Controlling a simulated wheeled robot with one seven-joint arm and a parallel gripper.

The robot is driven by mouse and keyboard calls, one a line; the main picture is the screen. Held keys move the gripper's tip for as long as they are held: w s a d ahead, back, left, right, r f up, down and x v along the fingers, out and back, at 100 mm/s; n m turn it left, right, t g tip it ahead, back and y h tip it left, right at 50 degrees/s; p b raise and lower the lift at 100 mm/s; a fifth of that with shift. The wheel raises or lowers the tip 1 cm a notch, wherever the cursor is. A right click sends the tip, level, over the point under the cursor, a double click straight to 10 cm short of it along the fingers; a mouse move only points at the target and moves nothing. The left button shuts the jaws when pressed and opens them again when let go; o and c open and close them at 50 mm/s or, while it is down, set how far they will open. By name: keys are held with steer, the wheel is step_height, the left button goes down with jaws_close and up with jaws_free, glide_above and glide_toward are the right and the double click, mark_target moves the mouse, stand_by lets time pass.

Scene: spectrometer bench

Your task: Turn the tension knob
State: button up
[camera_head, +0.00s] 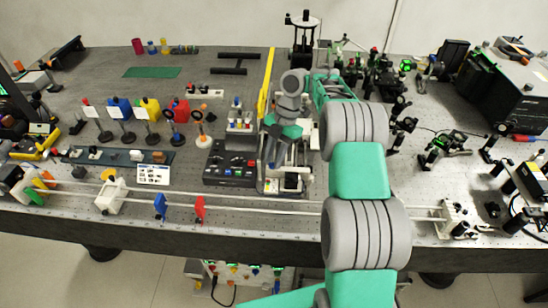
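My arm reaches over the bench from the front, and its wrist bends down at the middle of the bench. My gripper (272,158) points down over a narrow upright device (285,185) beside the black control box. The gripper is small and dark here, and I cannot tell whether its fingers are open or shut, or touching anything. I cannot make out which part is the tension knob. It may be hidden by my gripper or too small to see.
A black control box (231,165) with coloured buttons stands left of my gripper. Long pale rails (262,207) run along the front edge, with a blue plate (160,206) and a red plate (199,209). Optics (440,148) crowd the right side. A yellow strip (266,88) lies behind.

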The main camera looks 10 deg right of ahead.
steer(key=shift+o, duration=1.2)
steer(key=shift+r, duration=0.15)
step_height(320, 180, up, 4)
steer(key=shift+s+f+p, duration=0.15)
steer(key=shift+f+p, duration=0.05)
steer(key=shift+p, duration=0.55)
steer(key=s+r+b, duration=0.2)
steer(key=s+r, duration=0.7)
steer(key=s, duration=0.4)
steer(key=shift+s+b, duration=0.35)
